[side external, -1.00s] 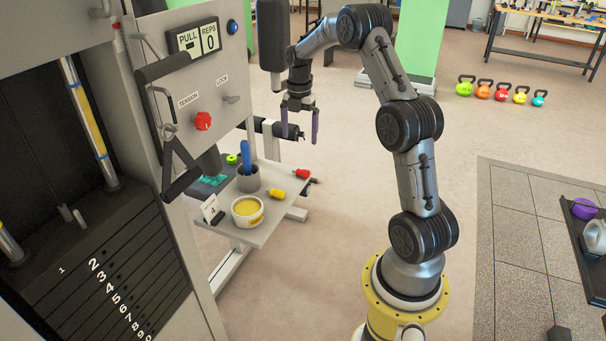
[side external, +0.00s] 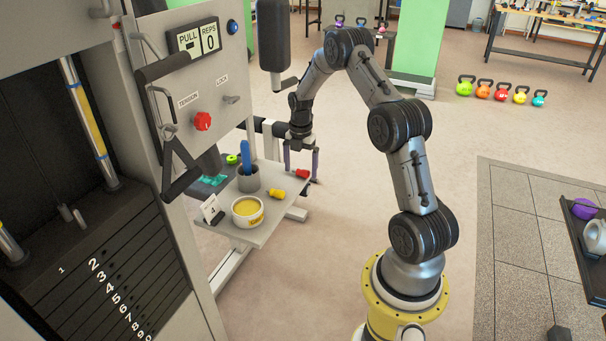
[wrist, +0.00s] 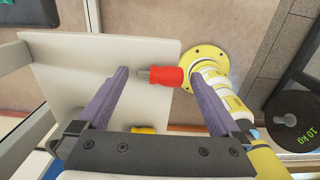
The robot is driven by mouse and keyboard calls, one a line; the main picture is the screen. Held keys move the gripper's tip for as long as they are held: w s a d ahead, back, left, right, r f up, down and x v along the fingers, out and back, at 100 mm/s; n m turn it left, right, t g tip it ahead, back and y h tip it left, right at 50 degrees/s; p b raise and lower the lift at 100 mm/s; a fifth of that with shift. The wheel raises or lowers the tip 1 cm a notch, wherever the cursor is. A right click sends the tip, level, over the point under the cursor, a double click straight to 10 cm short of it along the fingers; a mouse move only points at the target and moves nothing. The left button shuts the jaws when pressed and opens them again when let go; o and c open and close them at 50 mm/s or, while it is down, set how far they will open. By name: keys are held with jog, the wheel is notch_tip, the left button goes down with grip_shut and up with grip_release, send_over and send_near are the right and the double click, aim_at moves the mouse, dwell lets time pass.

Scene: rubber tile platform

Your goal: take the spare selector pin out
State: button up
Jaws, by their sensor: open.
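A red-handled pin (side external: 302,174) lies near the outer edge of a pale shelf (side external: 262,232). In the wrist view the red pin (wrist: 168,76) shows between my fingertips, touching neither that I can see. My gripper (side external: 301,171) is open, pointing down over that end of the shelf, its purple-grey fingers (wrist: 160,74) on either side of the pin. How high the tips are above the shelf is hard to tell. A yellow-handled pin (side external: 275,194) lies nearer the middle of the shelf; part of something yellow (wrist: 143,130) shows past my gripper's body in the wrist view.
A grey cup (side external: 248,180) holding a blue-handled item (side external: 246,157) and a white tub (side external: 247,212) with yellow contents stand on the shelf. A small card (side external: 211,208) stands at its left. The weight machine (side external: 100,270) rises left; a black padded part (side external: 272,40) hangs behind my wrist.

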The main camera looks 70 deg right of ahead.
jog(key=c, duration=1.3)
jog(key=shift+o, duration=0.2)
